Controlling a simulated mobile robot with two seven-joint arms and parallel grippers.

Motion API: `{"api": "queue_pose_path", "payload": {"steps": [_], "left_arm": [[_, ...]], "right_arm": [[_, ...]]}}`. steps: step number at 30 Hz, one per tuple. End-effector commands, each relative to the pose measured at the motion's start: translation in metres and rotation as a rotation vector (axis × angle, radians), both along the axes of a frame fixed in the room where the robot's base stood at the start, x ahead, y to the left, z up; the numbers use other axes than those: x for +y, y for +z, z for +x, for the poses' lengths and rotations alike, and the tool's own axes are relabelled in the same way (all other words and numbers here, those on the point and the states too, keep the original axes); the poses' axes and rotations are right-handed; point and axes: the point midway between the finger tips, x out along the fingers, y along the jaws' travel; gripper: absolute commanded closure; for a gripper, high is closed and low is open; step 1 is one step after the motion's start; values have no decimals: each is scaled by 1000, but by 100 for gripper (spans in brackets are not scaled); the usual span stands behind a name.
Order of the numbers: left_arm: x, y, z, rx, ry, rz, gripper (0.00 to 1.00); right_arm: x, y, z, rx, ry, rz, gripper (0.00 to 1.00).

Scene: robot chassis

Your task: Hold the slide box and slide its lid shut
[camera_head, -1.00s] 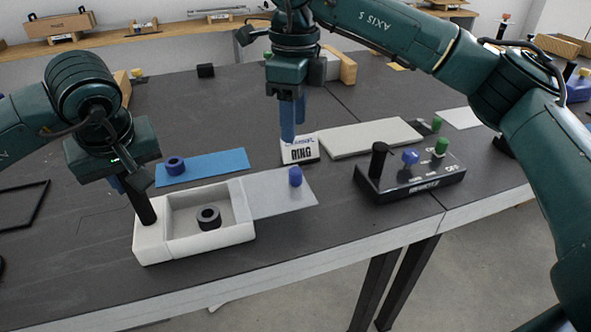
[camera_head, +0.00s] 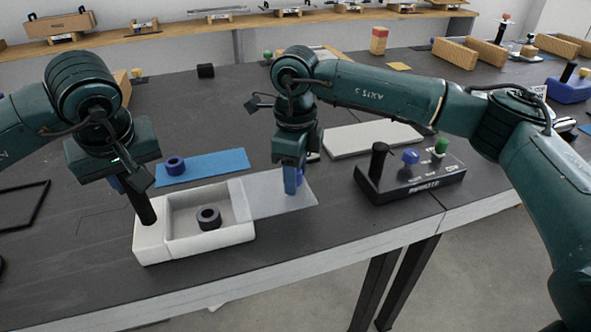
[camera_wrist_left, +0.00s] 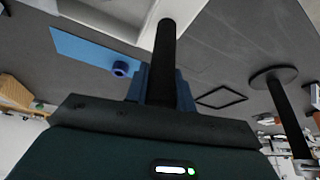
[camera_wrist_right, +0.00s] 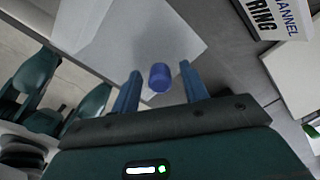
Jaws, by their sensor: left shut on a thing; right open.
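The white slide box (camera_head: 152,243) stands on the dark table with its tray open. A black ring (camera_head: 208,217) lies inside. The pale grey lid (camera_head: 262,203) sticks out to the right of the box, mostly drawn out. Its blue knob (camera_wrist_right: 160,78) shows in the right wrist view. My left gripper (camera_head: 128,186) is shut on the black post (camera_head: 143,208) at the box's left end; the post also shows in the left wrist view (camera_wrist_left: 166,60). My right gripper (camera_wrist_right: 160,88) is open, its blue fingers on either side of the knob, not visibly touching it.
A blue plate (camera_head: 215,168) with a dark blue ring (camera_head: 174,165) lies behind the box. A black control box (camera_head: 410,180) with knobs stands to the right. A pale slab (camera_head: 372,139) lies behind it. A thin black frame (camera_head: 40,205) lies at left.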

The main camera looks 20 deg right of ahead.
Motion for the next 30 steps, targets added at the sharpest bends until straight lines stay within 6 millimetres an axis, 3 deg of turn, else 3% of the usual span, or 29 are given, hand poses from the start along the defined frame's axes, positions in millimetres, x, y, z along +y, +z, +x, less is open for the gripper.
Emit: {"api": "queue_pose_path", "payload": {"steps": [4, 20, 30], "left_arm": [[-1, -7, -3, 17, -5, 4, 100], [-1, -7, -3, 17, -4, 4, 100], [-1, -7, -3, 17, -4, 4, 100]], "right_arm": [[0, -1, 0, 0, 0, 0, 56], [0, 0, 0, 0, 0, 0, 99], [3, 0, 0, -1, 2, 1, 100]]}}
